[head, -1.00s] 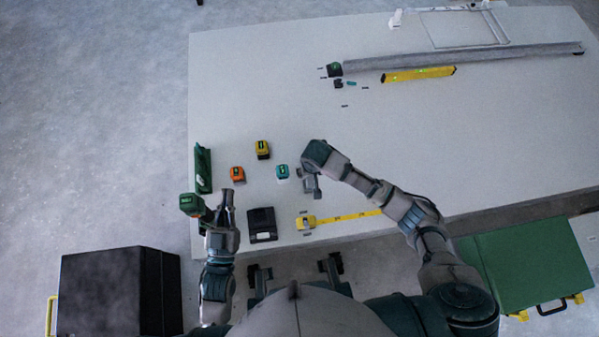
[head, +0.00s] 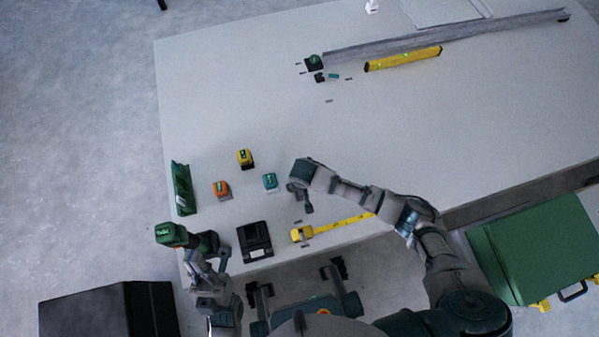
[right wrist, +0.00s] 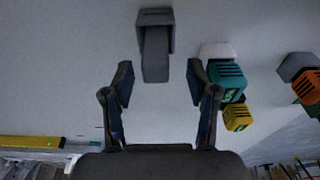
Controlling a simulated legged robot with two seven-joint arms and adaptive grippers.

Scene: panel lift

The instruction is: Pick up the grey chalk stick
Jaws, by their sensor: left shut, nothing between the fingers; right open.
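A grey stick-shaped piece (right wrist: 155,55), which I take for the chalk stick, shows in the right wrist view with a darker grey block at its upper end. It lies between and beyond the fingertips, apart from both. My right gripper (right wrist: 160,82) is open and empty. In the head view my right gripper (head: 301,198) is over the table, right of the teal tool, and I cannot clearly separate the stick from it there. My left gripper (head: 222,253) is shut and empty at the table's front left corner, beside a green tool (head: 171,235).
A teal tool (head: 270,182), an orange tool (head: 222,189) and a yellow tool (head: 245,159) stand left of the right gripper. A black case (head: 255,242) and yellow tape measure (head: 302,234) lie near the front edge. A yellow level (head: 403,59) lies farther back. The table's middle is clear.

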